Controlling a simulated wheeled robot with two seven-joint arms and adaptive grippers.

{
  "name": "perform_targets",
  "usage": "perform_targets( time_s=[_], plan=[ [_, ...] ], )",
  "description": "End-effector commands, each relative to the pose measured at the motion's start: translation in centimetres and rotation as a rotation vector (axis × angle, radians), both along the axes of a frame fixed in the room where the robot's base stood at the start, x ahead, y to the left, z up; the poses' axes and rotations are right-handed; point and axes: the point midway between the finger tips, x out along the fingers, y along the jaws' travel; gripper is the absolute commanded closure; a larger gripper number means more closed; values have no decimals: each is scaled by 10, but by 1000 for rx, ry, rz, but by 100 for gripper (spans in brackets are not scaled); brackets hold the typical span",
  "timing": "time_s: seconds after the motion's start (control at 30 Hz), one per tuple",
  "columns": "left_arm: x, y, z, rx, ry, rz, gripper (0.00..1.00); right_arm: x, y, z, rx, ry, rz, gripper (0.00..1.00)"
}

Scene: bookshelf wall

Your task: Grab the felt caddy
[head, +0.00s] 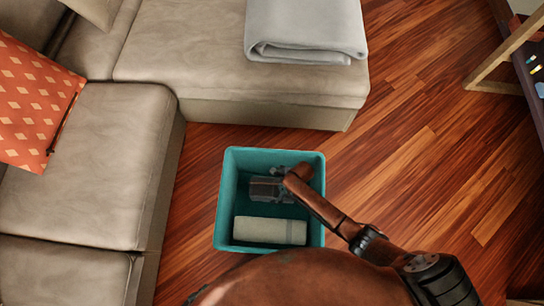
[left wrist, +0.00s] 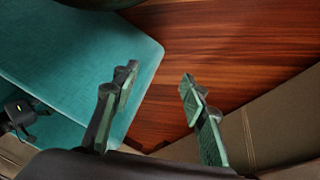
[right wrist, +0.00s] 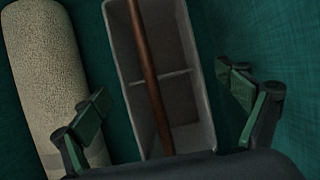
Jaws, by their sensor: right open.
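The felt caddy (head: 262,194) is a grey box low inside the teal bin (head: 229,190). In the right wrist view the caddy (right wrist: 188,82) shows its open top, a cross divider and a brown wooden bar over it. My right gripper (right wrist: 172,97) is open, with one finger on each side of the caddy, not closed on it. In the head view my right arm reaches into the bin and partly covers the caddy. My left gripper (left wrist: 160,92) is open and empty, near a teal bin wall in the left wrist view.
A beige roll (head: 270,231) lies in the bin next to the caddy. It shows left of the caddy in the right wrist view (right wrist: 48,80). A beige sofa (head: 90,160) stands left and behind, with a folded grey blanket (head: 305,28).

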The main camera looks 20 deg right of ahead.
Motion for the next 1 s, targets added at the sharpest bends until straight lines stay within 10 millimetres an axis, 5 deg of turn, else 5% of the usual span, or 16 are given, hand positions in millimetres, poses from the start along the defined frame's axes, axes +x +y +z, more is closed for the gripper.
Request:
perform_targets(
  time_s=[0.2, 0.57, 1.0],
  plan=[
    [19, -17, -25, -48, -96, 17, 60, 2, 6, -21, -1, 2, 1, 7],
    [26, -21, -27, -60, -131, 24, 60, 4, 8, -21, -1, -1, 1, 7],
    [26, -20, -27, -60, -130, 24, 60, 3, 8, -22, 0, 0, 0, 36]
  ],
)
